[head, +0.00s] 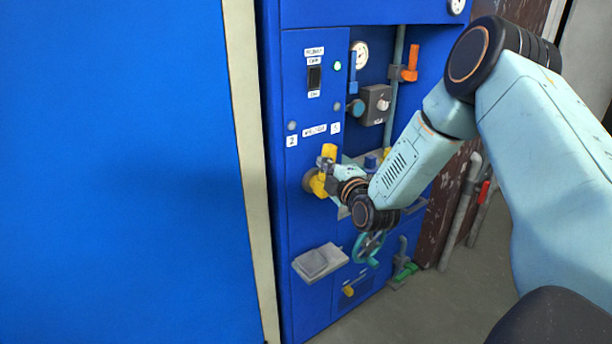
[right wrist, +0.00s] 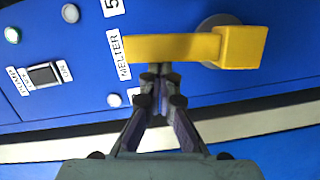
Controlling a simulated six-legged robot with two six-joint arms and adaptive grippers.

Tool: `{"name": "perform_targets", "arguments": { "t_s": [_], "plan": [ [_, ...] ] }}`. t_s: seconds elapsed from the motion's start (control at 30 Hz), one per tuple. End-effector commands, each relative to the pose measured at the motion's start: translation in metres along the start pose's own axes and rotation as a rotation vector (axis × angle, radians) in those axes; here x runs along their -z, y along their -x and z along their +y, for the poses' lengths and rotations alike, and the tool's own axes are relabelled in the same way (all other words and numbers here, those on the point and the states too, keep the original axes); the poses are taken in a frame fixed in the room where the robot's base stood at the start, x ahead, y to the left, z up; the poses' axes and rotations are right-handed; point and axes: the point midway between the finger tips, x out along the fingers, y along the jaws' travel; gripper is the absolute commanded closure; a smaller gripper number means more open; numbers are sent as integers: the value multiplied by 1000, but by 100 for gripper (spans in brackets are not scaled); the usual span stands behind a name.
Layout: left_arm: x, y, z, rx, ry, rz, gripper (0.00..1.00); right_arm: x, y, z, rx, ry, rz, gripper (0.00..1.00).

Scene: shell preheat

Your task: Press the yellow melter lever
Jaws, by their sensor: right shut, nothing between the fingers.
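The yellow melter lever (head: 329,152) is on the front of the blue panel in the head view, partly hidden by my right gripper (head: 330,168). In the right wrist view the lever (right wrist: 180,48) runs across the picture from the "MELTER" label to a thick block at its pivot on a grey round mount. My right gripper (right wrist: 158,72) is shut and empty. Its fingertips are at the lower edge of the lever's arm in that view, near the label end; I cannot tell whether they touch it. My left gripper is not in view.
The blue panel (head: 305,215) also bears a black rocker switch (head: 314,77), a gauge (head: 360,55), an orange-handled valve (head: 410,65) and a green handwheel (head: 368,247). A grey box (head: 320,262) juts out low. A large blue surface (head: 110,170) fills the left.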

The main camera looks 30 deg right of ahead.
Motion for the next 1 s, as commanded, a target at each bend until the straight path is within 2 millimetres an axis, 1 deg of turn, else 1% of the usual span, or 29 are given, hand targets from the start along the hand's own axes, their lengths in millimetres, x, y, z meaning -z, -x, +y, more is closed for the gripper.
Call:
{"name": "perform_targets", "arguments": {
  "t_s": [0.03,0.2,0.53,0.73,1.0],
  "plan": [
    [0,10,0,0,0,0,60,-5,-1,6,11,-42,-4,100],
    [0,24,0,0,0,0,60,-18,-3,9,47,-191,-5,100],
    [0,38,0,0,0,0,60,-38,-7,8,104,-415,-4,100],
    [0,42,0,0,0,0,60,-44,-9,6,104,-410,-3,100],
    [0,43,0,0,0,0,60,-47,-10,5,103,-408,-2,100]
  ]
}}
